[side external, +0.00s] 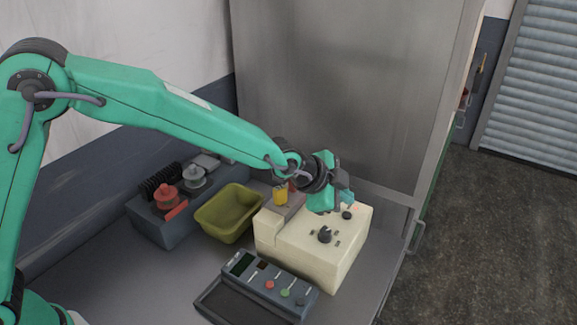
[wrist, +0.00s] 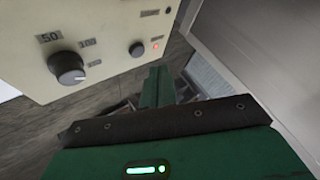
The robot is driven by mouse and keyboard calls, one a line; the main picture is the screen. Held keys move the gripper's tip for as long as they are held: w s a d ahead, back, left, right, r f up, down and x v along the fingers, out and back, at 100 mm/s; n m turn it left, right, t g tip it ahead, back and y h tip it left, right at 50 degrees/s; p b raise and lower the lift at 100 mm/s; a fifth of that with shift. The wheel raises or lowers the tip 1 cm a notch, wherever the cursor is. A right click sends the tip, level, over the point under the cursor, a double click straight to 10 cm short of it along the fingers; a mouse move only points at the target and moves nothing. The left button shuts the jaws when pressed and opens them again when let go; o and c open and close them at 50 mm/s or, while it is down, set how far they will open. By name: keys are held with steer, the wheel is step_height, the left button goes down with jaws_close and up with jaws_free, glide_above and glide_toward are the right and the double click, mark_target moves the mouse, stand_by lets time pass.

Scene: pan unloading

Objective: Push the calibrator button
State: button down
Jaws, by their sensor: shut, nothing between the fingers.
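A cream box (side external: 300,252) with a control panel stands on the bench, and I take it to be the calibrator. Its large dark knob (side external: 325,234) shows in the wrist view (wrist: 68,66), beside labels such as 50 and 100. A smaller round black button or knob (side external: 347,215) also shows in the wrist view (wrist: 137,49), beside a lit red lamp (wrist: 155,45). My gripper (side external: 322,203) is over the back part of the box. In the wrist view its green fingers (wrist: 157,88) are together and empty. I cannot tell whether they touch the box.
A grey control box (side external: 258,286) with coloured knobs sits in front. An olive bin (side external: 228,212) and a dark unit (side external: 170,228) with red and grey parts stand left. A yellow item (side external: 281,195) is by the box's back left. A grey cabinet wall (side external: 335,80) rises behind.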

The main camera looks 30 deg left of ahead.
mark_target(341, 217)
steer(key=shift+r, duration=1.7)
